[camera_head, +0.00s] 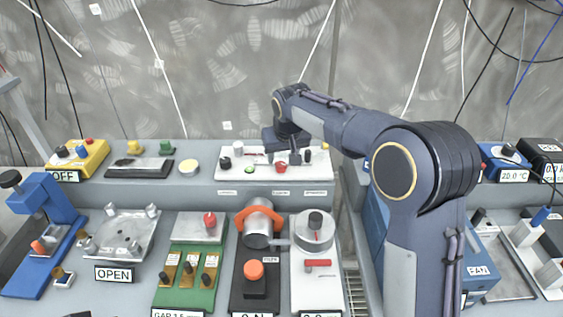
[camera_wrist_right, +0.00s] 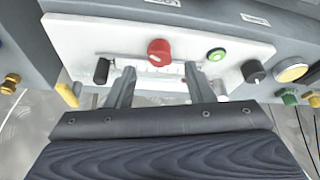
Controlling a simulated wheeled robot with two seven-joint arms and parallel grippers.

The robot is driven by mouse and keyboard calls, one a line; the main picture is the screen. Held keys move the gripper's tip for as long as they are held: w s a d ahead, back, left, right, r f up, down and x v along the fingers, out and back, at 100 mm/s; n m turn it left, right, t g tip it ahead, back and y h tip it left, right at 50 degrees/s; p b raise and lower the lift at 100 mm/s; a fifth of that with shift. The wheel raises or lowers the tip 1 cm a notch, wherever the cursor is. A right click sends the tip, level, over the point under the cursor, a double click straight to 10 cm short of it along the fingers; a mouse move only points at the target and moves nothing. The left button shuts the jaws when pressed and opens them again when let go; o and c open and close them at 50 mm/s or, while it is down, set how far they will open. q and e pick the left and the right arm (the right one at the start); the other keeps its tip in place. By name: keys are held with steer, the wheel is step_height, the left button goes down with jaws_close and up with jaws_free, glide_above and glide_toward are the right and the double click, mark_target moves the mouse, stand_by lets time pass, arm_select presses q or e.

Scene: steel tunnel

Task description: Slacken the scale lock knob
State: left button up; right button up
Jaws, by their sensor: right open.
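A white panel (camera_head: 250,170) on the back shelf carries a red knob (camera_head: 281,168), a green button (camera_head: 249,165) and black knobs at its two ends. The red knob, which I take for the scale lock knob, shows in the right wrist view (camera_wrist_right: 160,52), with a partly cut-off label beside it. A pale slotted scale strip runs along the panel. My right gripper (camera_head: 281,160) is over this panel. In the wrist view its two fingers (camera_wrist_right: 160,76) are spread apart and empty, with the red knob just beyond the gap between their tips. My left gripper is out of view.
A yellow box (camera_head: 92,152) marked OFF stands left on the back shelf. On the front bench are a blue press (camera_head: 50,235), a green panel (camera_head: 186,280), an orange-collared cylinder (camera_head: 259,222) and a white panel with a dial (camera_head: 314,230). My right arm hides the bench's right middle.

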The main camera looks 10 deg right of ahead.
mark_target(281, 164)
steer(key=shift+x, duration=2)
steer(key=c, duration=1)
